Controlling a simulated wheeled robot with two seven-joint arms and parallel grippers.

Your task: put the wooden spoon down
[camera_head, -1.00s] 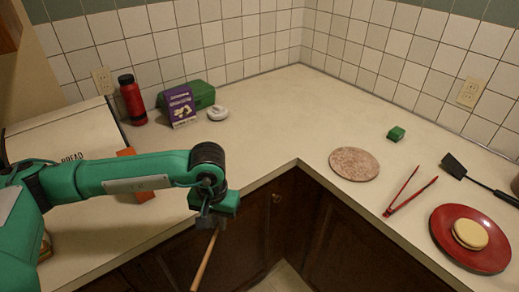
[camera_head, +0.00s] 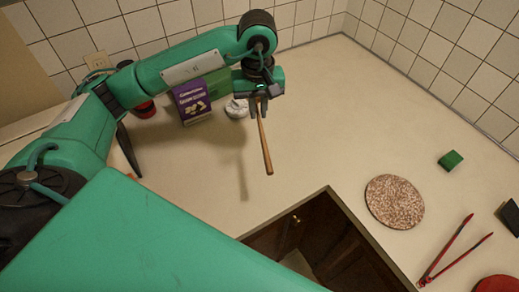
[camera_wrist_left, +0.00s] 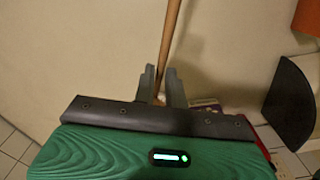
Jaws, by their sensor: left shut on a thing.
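The wooden spoon (camera_head: 266,150) is held by its thin brown shaft in my left gripper (camera_head: 259,108). It tilts down toward the front over the back counter, and the gripper appears raised above the surface. The left wrist view shows the spoon (camera_wrist_left: 171,38) between the two grey fingers of the left gripper (camera_wrist_left: 162,88), which are shut on it. The spoon's other end is hidden behind the gripper. My right gripper is not in view.
A purple box (camera_head: 192,102), a green case (camera_head: 217,84) and a white round object (camera_head: 237,108) stand behind and left of the gripper. A speckled round board (camera_head: 394,202), a green block (camera_head: 450,160) and red tongs (camera_head: 455,250) lie right. The counter (camera_head: 320,120) between is clear.

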